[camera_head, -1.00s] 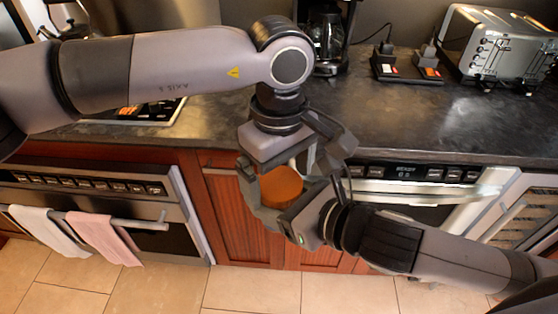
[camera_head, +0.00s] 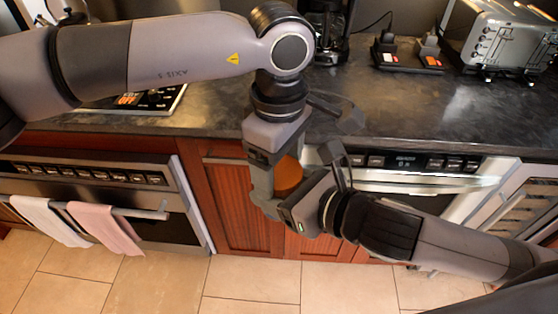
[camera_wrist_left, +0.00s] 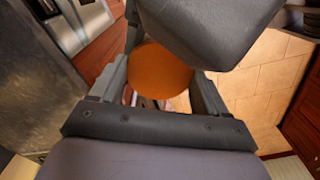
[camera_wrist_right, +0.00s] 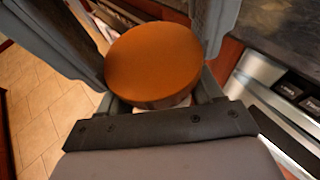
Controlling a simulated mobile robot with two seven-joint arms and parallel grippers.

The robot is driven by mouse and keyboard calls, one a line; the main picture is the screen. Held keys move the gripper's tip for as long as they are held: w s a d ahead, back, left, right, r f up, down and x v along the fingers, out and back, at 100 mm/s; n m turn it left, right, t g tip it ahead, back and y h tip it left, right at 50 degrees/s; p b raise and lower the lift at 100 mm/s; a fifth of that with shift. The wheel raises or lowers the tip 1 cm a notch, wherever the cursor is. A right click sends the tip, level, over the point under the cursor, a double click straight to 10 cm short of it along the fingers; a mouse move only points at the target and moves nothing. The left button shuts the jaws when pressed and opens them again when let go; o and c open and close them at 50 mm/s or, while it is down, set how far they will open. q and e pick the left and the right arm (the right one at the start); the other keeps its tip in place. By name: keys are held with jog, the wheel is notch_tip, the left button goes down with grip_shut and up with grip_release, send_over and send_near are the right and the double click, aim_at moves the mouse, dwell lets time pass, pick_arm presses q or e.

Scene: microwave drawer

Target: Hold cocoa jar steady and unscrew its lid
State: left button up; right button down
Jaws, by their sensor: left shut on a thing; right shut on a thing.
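The cocoa jar's round orange lid (camera_head: 288,176) shows between my two grippers in the head view, above the floor in front of the counter. My left gripper (camera_head: 262,185) comes from the far side and is shut, apparently on the lid, which also shows between its fingers in the left wrist view (camera_wrist_left: 160,78). My right gripper (camera_head: 287,205) comes from the right and is shut, apparently on the jar. The right wrist view shows the lid's flat top (camera_wrist_right: 153,62) and a pale strip of the jar (camera_wrist_right: 160,102) under it. Most of the jar body is hidden.
The dark counter (camera_head: 420,112) lies behind. It carries a toaster (camera_head: 505,38), a coffee maker (camera_head: 327,25) and small dark holders (camera_head: 408,58). Below are a left oven (camera_head: 90,178) with hanging towels (camera_head: 105,228) and a right appliance (camera_head: 415,172). Tiled floor (camera_head: 250,285) is open.

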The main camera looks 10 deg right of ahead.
pick_arm(q)
jog(key=o, duration=1.1)
jog(key=shift+o, duration=0.2)
notch_tip(320, 180, up, 4)
jog(key=shift+r, duration=0.2)
jog(key=shift+a, duration=0.15)
